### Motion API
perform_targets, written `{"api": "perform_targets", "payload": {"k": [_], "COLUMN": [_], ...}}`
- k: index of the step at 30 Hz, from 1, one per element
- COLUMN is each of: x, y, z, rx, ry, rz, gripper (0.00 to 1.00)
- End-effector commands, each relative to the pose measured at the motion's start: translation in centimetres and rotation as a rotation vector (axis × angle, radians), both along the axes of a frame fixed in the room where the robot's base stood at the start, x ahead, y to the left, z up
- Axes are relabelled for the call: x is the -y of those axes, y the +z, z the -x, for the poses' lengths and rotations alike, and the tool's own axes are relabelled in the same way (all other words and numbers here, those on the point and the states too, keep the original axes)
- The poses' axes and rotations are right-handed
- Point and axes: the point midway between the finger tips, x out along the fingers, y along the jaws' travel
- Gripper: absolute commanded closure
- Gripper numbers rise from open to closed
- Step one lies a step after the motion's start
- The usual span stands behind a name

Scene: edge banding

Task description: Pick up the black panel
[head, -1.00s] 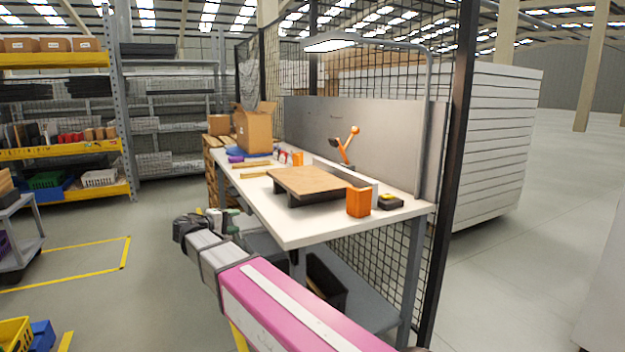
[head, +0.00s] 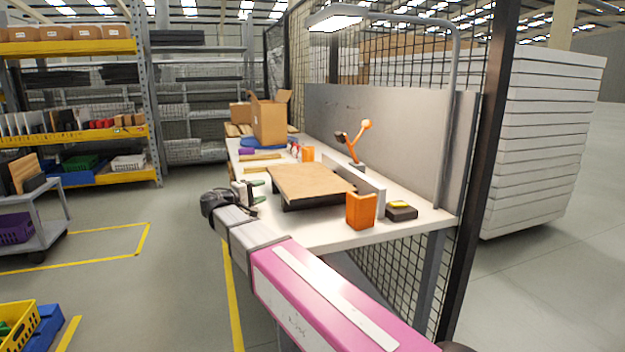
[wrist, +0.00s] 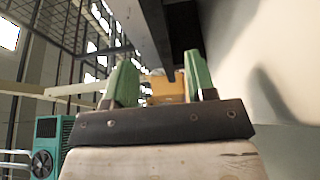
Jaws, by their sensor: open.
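On the workbench (head: 305,240) a wood-topped board (head: 305,182) lies on a dark base (head: 318,201). I cannot tell whether any of this dark part is the black panel. Dark flat pieces (head: 112,75) also lie on the left shelving.
An orange holder (head: 361,211) and a black box (head: 401,211) stand at the bench's near right. A cardboard box (head: 269,120) stands at the far end. A cart (head: 45,236) with boards stands left. The floor between cart and bench is clear.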

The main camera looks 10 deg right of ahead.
Motion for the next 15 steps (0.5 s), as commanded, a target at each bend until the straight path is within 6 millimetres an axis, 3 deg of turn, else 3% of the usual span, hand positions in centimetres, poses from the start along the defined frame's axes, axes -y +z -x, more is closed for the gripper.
{"api": "perform_targets", "payload": {"k": [9, 15], "x": [3.6, 4.4], "y": [0.0, 0.0], "z": [-2.6, -3.4], "rx": [-0.001, -0.001], "ry": [-0.002, 0.0], "rz": [-0.001, -0.001], "gripper": [0.49, 0.49]}}
